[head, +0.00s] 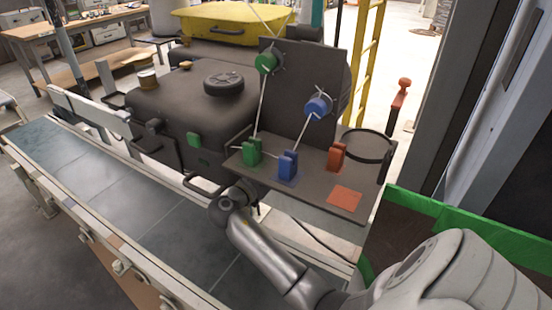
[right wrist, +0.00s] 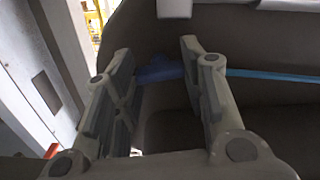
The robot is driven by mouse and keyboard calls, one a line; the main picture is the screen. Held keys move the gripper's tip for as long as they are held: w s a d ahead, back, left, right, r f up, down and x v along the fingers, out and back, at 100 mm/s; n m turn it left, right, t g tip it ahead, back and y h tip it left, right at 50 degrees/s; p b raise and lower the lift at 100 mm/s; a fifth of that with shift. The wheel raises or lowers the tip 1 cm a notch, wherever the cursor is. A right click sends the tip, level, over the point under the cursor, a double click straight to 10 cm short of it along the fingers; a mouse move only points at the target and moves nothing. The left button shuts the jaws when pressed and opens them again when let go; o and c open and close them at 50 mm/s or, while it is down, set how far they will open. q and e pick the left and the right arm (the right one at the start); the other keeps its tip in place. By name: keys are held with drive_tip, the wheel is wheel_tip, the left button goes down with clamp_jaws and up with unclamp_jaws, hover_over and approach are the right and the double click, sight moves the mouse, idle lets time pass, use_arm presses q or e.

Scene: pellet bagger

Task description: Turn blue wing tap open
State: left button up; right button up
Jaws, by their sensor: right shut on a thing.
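In the right wrist view, my right gripper (right wrist: 158,75) is shut on the blue wing tap (right wrist: 160,73). The tap is a small blue piece between the two fingers, partly hidden by them. A thin light-blue line runs right from behind the right finger. In the head view, my right arm reaches up from the lower right to the machine's front, below the dark shelf (head: 316,183). Its gripper is hidden there. A blue clip-like block (head: 287,163) stands on the shelf, and a blue round knob (head: 318,105) is on the back panel. My left gripper is not in view.
Green (head: 252,152) and red (head: 337,156) blocks flank the blue block. A green knob (head: 266,63) is on the panel. A dark ring (head: 388,145) juts from the shelf's right. A conveyor (head: 105,190) runs along the front. A green-edged bin (head: 440,209) stands at right.

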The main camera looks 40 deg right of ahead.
drive_tip(key=shift+w+n+p, duration=0.1)
drive_tip(key=shift+n+p, duration=2.6)
drive_tip(key=shift+n, duration=5.2)
drive_tip(key=shift+f, duration=0.1)
drive_tip(key=o, duration=1)
drive_tip(key=shift+a, duration=0.1)
drive_tip(key=v, duration=1.2)
